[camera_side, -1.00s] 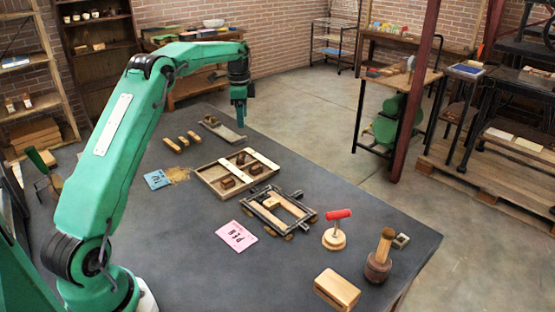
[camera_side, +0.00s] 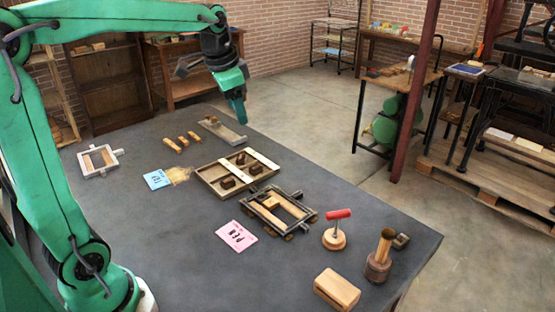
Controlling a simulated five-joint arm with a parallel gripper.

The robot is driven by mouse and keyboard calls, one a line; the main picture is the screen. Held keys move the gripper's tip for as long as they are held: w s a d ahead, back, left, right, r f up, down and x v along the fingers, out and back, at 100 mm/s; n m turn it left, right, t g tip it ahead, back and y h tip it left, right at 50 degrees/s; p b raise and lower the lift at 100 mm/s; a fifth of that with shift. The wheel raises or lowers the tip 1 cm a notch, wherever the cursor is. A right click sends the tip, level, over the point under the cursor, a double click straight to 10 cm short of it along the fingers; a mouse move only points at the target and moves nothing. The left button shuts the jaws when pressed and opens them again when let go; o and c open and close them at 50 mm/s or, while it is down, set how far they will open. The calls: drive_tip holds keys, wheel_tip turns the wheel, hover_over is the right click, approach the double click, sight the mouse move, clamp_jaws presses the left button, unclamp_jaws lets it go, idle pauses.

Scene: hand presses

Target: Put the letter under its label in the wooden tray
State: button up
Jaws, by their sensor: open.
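The wooden tray (camera_side: 214,186) lies mid-table, with pale strips across it; any lettering on them is too small to read. Several small dark-brown blocks sit in it, one in the near compartment (camera_side: 228,183). A small brown block (camera_side: 213,120) stands on a grey flat plate (camera_side: 228,135) behind the tray; I cannot read a letter on it. My gripper (camera_side: 239,118) hangs tilted above and just right of that plate, apart from the block. It is open and empty; its finger gap is hard to see.
A dark frame on wheels (camera_side: 290,210) stands right of the tray. Blue (camera_side: 157,179) and pink (camera_side: 237,236) cards lie nearby. A red-handled roller (camera_side: 336,228), wooden block (camera_side: 337,289) and mallet-like tool (camera_side: 379,258) stand at front right. Three wooden sticks (camera_side: 183,141) lie left of the plate.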

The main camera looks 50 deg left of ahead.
drive_tip(key=s+d+f+n+t, duration=0.1)
drive_tip(key=s+d, duration=0.3)
drive_tip(key=s, duration=0.5)
drive_tip(key=s+d+f+n+t, duration=0.1)
drive_tip(key=s+d+f, duration=0.3)
drive_tip(key=s, duration=0.4)
drive_tip(key=shift+s+d+f+n+h, duration=0.3)
drive_tip(key=shift+s+f+n, duration=0.05)
drive_tip(key=shift+n, duration=0.55)
